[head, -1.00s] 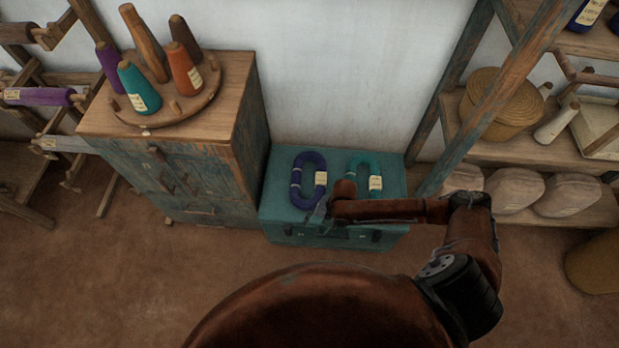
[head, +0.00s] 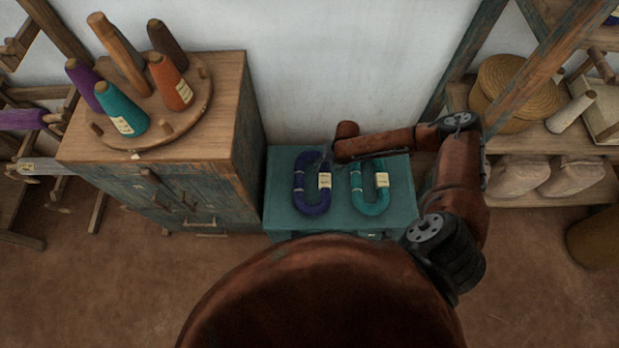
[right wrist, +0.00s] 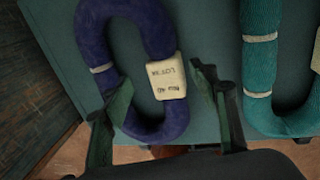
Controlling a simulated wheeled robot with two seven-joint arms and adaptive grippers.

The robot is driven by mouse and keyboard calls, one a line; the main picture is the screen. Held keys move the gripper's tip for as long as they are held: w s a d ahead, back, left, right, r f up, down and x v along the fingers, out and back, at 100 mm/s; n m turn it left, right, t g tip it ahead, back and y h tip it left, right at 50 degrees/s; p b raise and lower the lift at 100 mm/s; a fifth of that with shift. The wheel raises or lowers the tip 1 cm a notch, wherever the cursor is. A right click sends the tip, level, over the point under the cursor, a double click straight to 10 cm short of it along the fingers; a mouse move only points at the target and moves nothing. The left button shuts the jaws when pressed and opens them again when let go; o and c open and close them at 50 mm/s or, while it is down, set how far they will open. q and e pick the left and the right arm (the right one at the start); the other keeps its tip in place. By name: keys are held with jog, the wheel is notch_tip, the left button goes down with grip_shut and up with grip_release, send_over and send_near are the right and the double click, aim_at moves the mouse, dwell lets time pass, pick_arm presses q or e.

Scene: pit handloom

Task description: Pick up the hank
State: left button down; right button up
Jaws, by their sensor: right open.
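Two looped yarn hanks with paper labels lie side by side on a teal chest (head: 278,222). The indigo hank (head: 298,190) is on the left and the teal hank (head: 358,198) on the right. My right gripper (head: 325,160) is above the far end of the indigo hank in the head view, partly hidden by its own arm. In the right wrist view my right gripper (right wrist: 163,78) is open, with the indigo hank (right wrist: 92,38) showing between and beyond its fingers. The teal hank (right wrist: 257,70) is outside the right finger. My left gripper is not in view.
A wooden cabinet (head: 235,150) with yarn cones on a round board stands close left of the chest. A slanted post (head: 545,60) and shelves with a basket (head: 515,95) are at the right. A white wall (head: 345,60) is behind the chest.

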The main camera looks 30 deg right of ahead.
aim_at(326, 174)
notch_tip(326, 174, down, 4)
jog(key=shift+w+d+b, duration=0.1)
jog(key=shift+d+b, duration=0.05)
jog(key=shift+b, duration=0.5)
jog(key=shift+w+a+f, duration=0.15)
jog(key=shift+a+f, duration=0.05)
jog(key=shift+f, duration=0.55)
jog(key=c, duration=1.4)
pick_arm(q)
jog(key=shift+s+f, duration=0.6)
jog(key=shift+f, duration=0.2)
pick_arm(e)
jog(key=shift+o, duration=0.2)
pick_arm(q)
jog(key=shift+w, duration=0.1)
pick_arm(e)
jog(key=shift+r, duration=0.1)
